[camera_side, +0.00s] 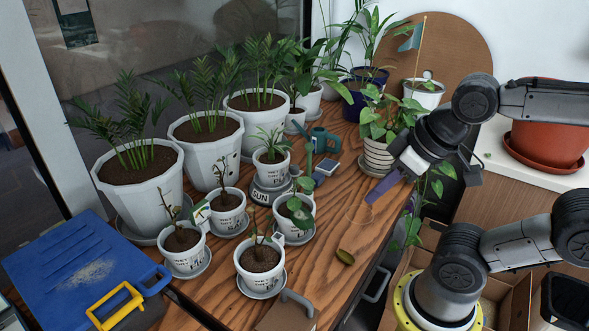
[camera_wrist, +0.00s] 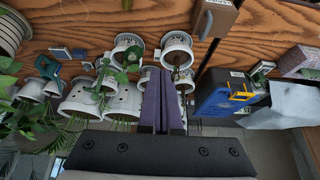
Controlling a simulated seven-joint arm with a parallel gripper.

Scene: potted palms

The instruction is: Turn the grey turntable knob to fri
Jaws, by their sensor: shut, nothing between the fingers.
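In the side view a grey turntable (camera_side: 262,198) with SUN lettered on its front edge stands among the small white pots on the wooden table. A small potted plant (camera_side: 271,155) stands on top of it. No FRI marking can be read. My gripper (camera_side: 371,198) is to the right of the turntable, clearly apart from it, above the table's right part. Its purple fingers are shut and empty. In the wrist view the shut fingers (camera_wrist: 164,75) cover the middle; I cannot make out the turntable there.
Small white pots on saucers (camera_side: 260,262) crowd the turntable's front. Large potted palms (camera_side: 145,185) stand behind left. A teal watering can (camera_side: 322,140) is behind right. The wood right of the pots is mostly clear.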

